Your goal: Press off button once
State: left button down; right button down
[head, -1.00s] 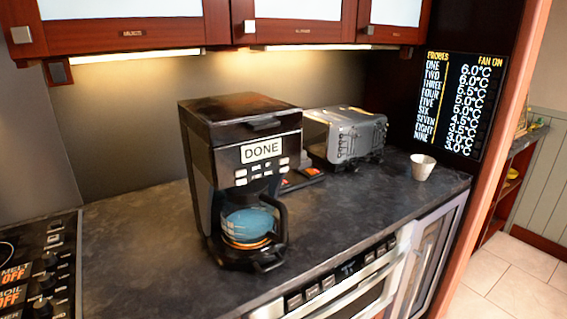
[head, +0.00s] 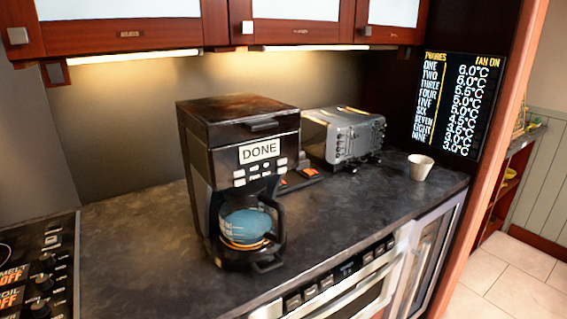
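A microwave drawer (head: 365,289) is set under the front edge of the dark counter. A row of dark control buttons (head: 318,291) runs along its upper front, with a small dark display. Their labels are too small to read, so I cannot tell which is an off button. A black coffee maker (head: 234,152) stands on the counter, its panel reading "DONE" above several small light buttons (head: 262,170). A glass pot (head: 248,222) with blue contents sits in it. Neither of my grippers is in view.
A cooktop (head: 38,262) with knobs and "OFF" labels is at the left. A grey toaster (head: 342,137) and a white cup (head: 420,167) stand at the back right. A probe display (head: 460,103) is on the right wall. The counter (head: 130,240) left of the coffee maker is clear.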

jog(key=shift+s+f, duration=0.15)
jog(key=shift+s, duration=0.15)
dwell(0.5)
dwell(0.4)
